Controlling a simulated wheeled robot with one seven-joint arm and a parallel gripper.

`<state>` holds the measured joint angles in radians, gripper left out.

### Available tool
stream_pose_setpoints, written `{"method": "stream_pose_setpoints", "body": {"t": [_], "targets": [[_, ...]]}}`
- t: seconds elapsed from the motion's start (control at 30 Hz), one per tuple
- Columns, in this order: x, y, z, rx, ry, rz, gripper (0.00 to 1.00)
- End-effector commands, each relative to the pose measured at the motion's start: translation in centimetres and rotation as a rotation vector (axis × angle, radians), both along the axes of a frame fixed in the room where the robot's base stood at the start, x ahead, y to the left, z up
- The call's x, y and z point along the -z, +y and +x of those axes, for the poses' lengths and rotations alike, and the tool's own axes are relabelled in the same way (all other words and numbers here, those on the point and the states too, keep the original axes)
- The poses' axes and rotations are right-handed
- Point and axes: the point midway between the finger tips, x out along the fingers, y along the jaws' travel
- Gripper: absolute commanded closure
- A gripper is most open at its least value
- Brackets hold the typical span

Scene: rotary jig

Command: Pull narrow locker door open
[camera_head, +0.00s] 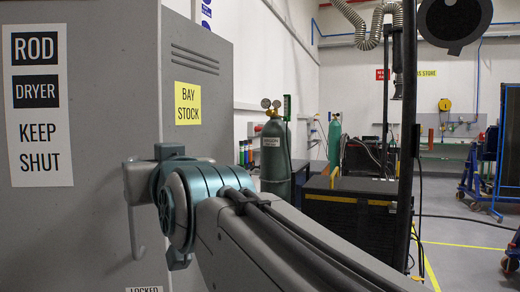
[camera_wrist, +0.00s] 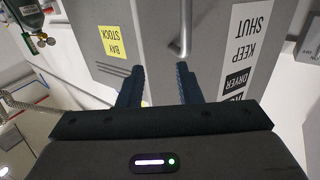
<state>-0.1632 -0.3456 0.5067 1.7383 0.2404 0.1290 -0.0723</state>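The grey locker (camera_head: 110,60) stands at the left of the head view, with a broad front and a side panel with vents (camera_head: 195,60). A grey bar handle (camera_head: 137,232) hangs down beside my wrist. In the wrist view, which is upside down, the handle (camera_wrist: 182,38) shows ahead of my fingers, nearer the right one. My gripper (camera_wrist: 159,78) is open, with its two dark blue fingers apart and nothing seen between them. The fingers look short of the handle; contact cannot be made out. In the head view my arm hides the fingers and part of the locker.
The locker carries a rod dryer sign (camera_head: 40,105) and a yellow bay stock label (camera_head: 188,104). A green gas cylinder (camera_head: 275,160) stands behind my arm. A black post (camera_head: 406,150) and dark cabinet (camera_head: 350,210) stand right of it.

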Motion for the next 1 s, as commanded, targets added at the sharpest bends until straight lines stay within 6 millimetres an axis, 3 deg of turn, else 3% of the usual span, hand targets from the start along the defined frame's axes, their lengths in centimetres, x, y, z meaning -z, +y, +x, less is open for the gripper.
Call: {"method": "stream_pose_setpoints", "body": {"t": [0.5, 0.93, 1.0], "targets": [[-2.7, -4.0, 1.2, -0.008, -0.001, -0.002, 0.68], [-3.0, -4.6, 1.4, -0.006, 0.002, -0.003, 0.68], [-2.8, -4.7, 1.5, -0.004, 0.005, -0.005, 0.85]]}}
